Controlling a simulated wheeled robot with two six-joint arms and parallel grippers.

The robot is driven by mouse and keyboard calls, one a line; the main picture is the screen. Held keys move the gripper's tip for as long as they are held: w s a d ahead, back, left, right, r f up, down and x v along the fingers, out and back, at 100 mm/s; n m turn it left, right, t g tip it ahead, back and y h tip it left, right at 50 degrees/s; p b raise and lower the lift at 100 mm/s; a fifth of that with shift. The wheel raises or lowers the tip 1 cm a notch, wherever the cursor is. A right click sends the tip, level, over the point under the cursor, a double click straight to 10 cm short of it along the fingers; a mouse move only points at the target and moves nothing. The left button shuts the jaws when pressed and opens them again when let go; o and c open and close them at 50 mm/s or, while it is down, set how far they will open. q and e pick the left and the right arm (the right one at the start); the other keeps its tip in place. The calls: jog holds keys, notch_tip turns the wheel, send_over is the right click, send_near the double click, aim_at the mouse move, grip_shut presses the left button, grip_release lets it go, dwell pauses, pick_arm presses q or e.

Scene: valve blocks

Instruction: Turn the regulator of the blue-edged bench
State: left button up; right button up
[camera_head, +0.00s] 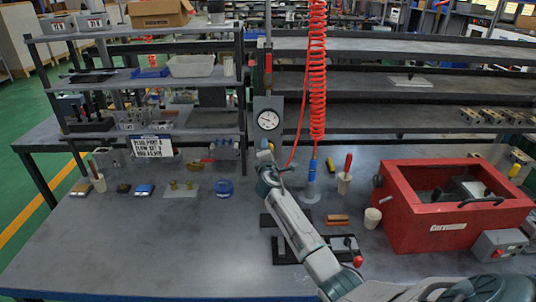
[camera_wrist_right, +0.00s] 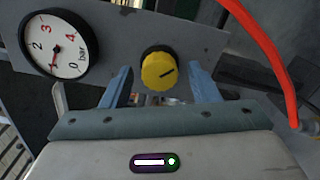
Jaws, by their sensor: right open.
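The regulator's yellow knob (camera_wrist_right: 158,71), with a dark line on its face, sits on a grey panel (camera_wrist_right: 190,38) in the right wrist view. A round gauge (camera_wrist_right: 58,46) marked in bar is beside it; its needle appears near the 1. The gauge (camera_head: 268,120) also shows in the head view, on a post at the back of the grey bench (camera_head: 130,235), whose front edge is blue. My right gripper (camera_head: 268,158) is open just in front of the panel, below the gauge, its blue fingers on either side of the knob. Contact is unclear. My left gripper is out of view.
A red coiled hose (camera_head: 317,70) hangs right of the gauge and also passes in the right wrist view (camera_wrist_right: 262,50). A red box (camera_head: 400,215) stands on the right of the bench. Shelves with small parts are at the left. The bench's front left is clear.

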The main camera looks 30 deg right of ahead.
jog(key=b+v, duration=0.2)
jog(key=v, duration=0.8)
jog(key=shift+s+a, duration=0.25)
jog(key=shift+s, duration=0.05)
jog(key=shift+f, duration=0.15)
